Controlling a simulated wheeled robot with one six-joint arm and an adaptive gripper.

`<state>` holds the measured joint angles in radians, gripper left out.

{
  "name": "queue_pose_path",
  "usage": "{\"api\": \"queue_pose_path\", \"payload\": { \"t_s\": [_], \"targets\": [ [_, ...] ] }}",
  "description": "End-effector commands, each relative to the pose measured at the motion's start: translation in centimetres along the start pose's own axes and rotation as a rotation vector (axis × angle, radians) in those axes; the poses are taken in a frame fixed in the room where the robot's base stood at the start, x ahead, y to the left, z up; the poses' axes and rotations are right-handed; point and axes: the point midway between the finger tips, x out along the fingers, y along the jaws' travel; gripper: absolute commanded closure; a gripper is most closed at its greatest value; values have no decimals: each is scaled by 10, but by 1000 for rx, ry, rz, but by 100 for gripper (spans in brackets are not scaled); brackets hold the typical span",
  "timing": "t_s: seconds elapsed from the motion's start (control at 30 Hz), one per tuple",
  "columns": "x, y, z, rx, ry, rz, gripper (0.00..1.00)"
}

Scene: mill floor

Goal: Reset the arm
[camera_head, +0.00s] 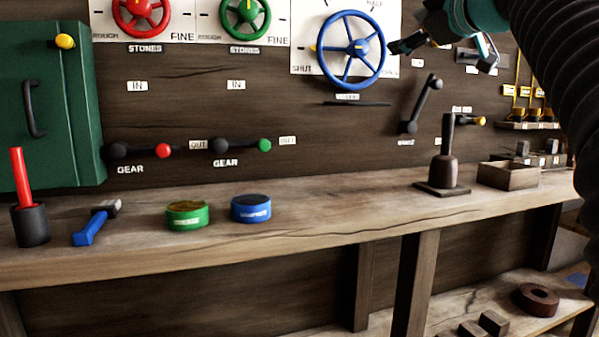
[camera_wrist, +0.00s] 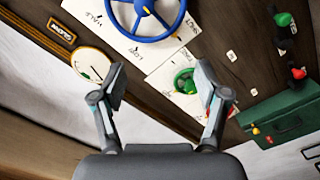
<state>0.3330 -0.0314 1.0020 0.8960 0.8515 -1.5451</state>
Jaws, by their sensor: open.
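My gripper (camera_head: 443,52) is at the top right of the head view, in front of the wall panel and just right of the blue handwheel (camera_head: 350,49). Its two fingers are spread apart, and nothing shows between them. In the wrist view my gripper (camera_wrist: 160,82) is also open and empty, with the blue handwheel (camera_wrist: 146,12) beyond the fingertips. My dark ribbed arm covers the upper right of the head view and hides part of the wall there.
The wall carries a red wheel (camera_head: 141,14), a green wheel (camera_head: 245,14), gear levers and a crank (camera_head: 421,104). A green cabinet (camera_head: 62,130) stands left. The bench middle is clear.

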Motion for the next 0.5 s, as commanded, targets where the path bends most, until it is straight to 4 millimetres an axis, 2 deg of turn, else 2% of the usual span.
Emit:
{"api": "queue_pose_path", "payload": {
  "t_s": [0.17, 0.27, 0.37, 0.5],
  "targets": [
    [12, -17, 38, 176, -83, -35, 26],
    [18, -36, 70, 308, -160, -60, 26],
    [18, -66, 109, 473, -272, -85, 26],
    [3, -129, 161, 717, -467, -112, 26]
  ]
}}
